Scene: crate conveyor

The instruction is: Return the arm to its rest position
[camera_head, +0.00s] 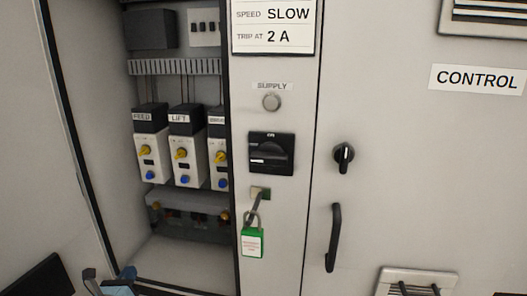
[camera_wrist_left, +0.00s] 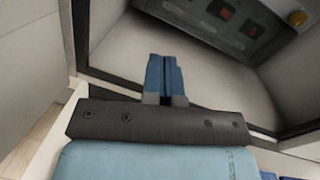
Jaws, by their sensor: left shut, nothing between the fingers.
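My left gripper (camera_head: 122,280) shows at the bottom left of the head view, low in front of the open cabinet (camera_head: 190,255). In the left wrist view the left gripper (camera_wrist_left: 166,78) has its two blue fingers together, shut with nothing between them. It points toward the cabinet interior and appears apart from the parts inside. Most of my left arm is outside the head view. My right gripper is not in view.
Inside the cabinet are modules labelled FEED (camera_head: 150,150) and LIFT (camera_head: 184,150). A black rotary switch (camera_head: 271,153) and a green padlock (camera_head: 252,242) are on the panel. A black door handle (camera_head: 333,238) is on the right.

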